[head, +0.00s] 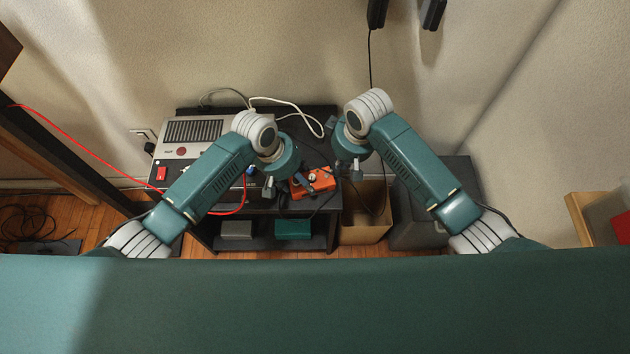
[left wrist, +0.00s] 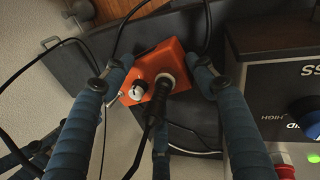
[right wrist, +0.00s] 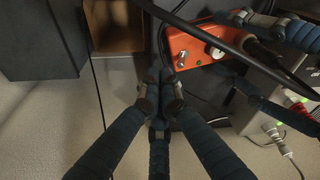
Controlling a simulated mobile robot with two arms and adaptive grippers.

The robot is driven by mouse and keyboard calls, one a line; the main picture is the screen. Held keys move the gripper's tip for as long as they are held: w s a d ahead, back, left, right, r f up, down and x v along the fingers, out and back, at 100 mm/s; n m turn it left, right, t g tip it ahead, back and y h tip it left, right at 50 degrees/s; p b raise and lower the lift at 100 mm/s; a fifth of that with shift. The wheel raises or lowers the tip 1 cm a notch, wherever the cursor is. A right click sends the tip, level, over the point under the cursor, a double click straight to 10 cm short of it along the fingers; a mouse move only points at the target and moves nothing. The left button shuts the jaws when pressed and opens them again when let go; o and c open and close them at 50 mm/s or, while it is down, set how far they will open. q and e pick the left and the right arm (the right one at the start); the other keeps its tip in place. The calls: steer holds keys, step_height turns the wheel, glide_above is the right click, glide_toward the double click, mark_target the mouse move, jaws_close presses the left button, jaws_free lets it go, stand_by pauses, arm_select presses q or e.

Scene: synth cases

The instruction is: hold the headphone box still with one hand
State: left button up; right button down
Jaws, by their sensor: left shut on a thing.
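The headphone box is a small orange box (head: 322,183) at the right front of the dark desk top. It has a metal knob and a black plug in its face, seen in the left wrist view (left wrist: 146,73). My left gripper (left wrist: 158,80) is shut on it, with fingers on both sides. In the head view my left gripper (head: 284,185) is at the box's left, partly hiding it. My right gripper (head: 348,172) is beside the desk's right edge, apart from the box. Its fingertips are together in the right wrist view (right wrist: 160,92), where the orange box (right wrist: 203,46) lies beyond.
A grey device (head: 190,135) with a red switch stands on the desk's left. Black cables run around the box, and a red cable (head: 85,150) crosses on the left. An open cardboard box (head: 365,232) and a dark cabinet (head: 415,232) stand at the right.

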steer(key=shift+f, duration=1.4)
steer(key=shift+s+a, duration=0.15)
steer(key=shift+a, duration=0.4)
steer(key=shift+s+a, duration=0.15)
steer(key=shift+a, duration=0.35)
steer(key=shift+d, duration=0.2)
steer(key=shift+w+d, duration=0.2)
steer(key=shift+d, duration=0.35)
step_height(320, 180, up, 8)
stand_by(0.3)
arm_select(q)
steer(key=o, duration=1.4)
steer(key=shift+f, duration=0.1)
arm_select(e)
steer(key=shift+d, duration=0.1)
arm_select(q)
steer(key=shift+a, duration=0.1)
